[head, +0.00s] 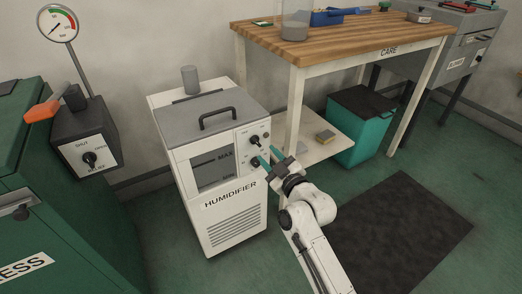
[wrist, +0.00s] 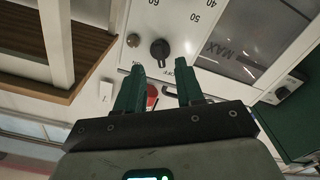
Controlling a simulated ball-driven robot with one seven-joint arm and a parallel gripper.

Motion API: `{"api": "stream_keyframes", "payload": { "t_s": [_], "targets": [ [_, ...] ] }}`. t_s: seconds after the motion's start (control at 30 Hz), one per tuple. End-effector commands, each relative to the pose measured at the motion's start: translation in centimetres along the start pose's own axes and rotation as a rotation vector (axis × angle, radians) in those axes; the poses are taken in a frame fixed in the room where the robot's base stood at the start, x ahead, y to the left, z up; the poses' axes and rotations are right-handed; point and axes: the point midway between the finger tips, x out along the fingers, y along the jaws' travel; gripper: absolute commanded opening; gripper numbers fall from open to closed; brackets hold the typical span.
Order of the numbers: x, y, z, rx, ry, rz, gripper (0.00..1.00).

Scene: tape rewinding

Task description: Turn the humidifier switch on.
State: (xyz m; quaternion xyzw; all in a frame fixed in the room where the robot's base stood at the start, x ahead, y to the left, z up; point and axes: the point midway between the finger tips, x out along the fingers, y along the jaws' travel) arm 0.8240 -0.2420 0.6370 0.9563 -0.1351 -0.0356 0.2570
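The white humidifier (head: 235,225) stands on the floor in the head view, with its control panel at the front right. The panel has a dark upper knob (head: 254,139); a lower dark control is partly hidden by my gripper. My gripper (head: 264,156) is right at the panel. In the wrist view my gripper (wrist: 160,74) is open, its two teal fingers apart and pointing at the panel. A red switch-like part (wrist: 152,95) shows between them, partly hidden, near an OFF label. A black dial knob (wrist: 160,49) lies just beyond the fingertips. Contact cannot be told.
A wooden-topped table (head: 345,38) with a lower shelf stands close to the right of the humidifier. A teal bin (head: 362,135) is beneath it. A green machine (head: 60,215) with a dark control box (head: 88,140) stands at left. A dark mat (head: 405,230) covers floor at right.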

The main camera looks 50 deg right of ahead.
Motion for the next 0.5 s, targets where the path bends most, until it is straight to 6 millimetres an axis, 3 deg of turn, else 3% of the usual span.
{"api": "stream_keyframes", "payload": {
  "t_s": [0.2,0.5],
  "targets": [
    [3.4,0.0,0.1,0.001,0.000,0.001,0.37],
    [4.9,0.0,0.1,0.001,-0.001,-0.001,0.37]
  ]
}}
